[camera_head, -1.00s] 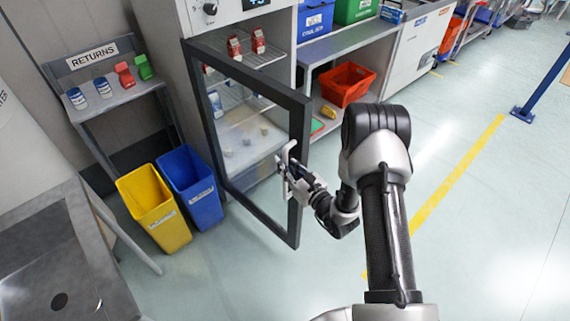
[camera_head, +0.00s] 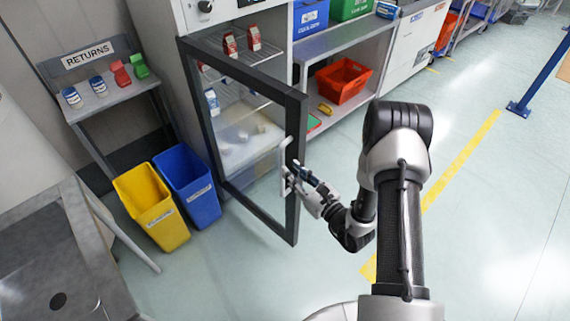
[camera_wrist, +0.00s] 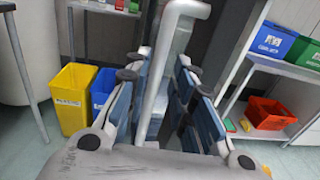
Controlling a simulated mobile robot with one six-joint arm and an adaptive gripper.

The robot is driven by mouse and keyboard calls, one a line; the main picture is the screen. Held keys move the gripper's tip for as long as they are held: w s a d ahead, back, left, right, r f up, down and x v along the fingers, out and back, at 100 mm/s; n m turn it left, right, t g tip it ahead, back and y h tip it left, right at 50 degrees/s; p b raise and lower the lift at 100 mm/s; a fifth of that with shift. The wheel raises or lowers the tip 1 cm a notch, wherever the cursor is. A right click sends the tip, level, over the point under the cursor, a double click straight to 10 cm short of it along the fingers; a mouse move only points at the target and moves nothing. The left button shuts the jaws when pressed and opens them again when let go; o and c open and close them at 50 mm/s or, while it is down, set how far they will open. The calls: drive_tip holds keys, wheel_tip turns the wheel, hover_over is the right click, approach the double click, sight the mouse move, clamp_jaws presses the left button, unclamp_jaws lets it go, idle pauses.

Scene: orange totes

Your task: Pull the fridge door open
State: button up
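The fridge door (camera_head: 293,215) has a dark frame and a glass pane. It stands swung out from the fridge (camera_head: 235,10), hinged at the left, and the shelves inside show. Its white bar handle (camera_head: 286,152) is on the free edge and also shows in the wrist view (camera_wrist: 158,95). My gripper (camera_head: 293,180) is at the lower part of the handle. In the wrist view its blue-padded fingers (camera_wrist: 160,78) are spread on either side of the bar, with a gap visible on the right. Contact on the left side is unclear.
A yellow bin (camera_head: 152,208) and a blue bin (camera_head: 188,185) stand left of the door. A returns shelf (camera_head: 115,100) is behind them. An orange tote (camera_head: 343,80) sits on a low shelf to the right.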

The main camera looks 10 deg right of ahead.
drive_tip(key=v, duration=0.6)
idle(0.3)
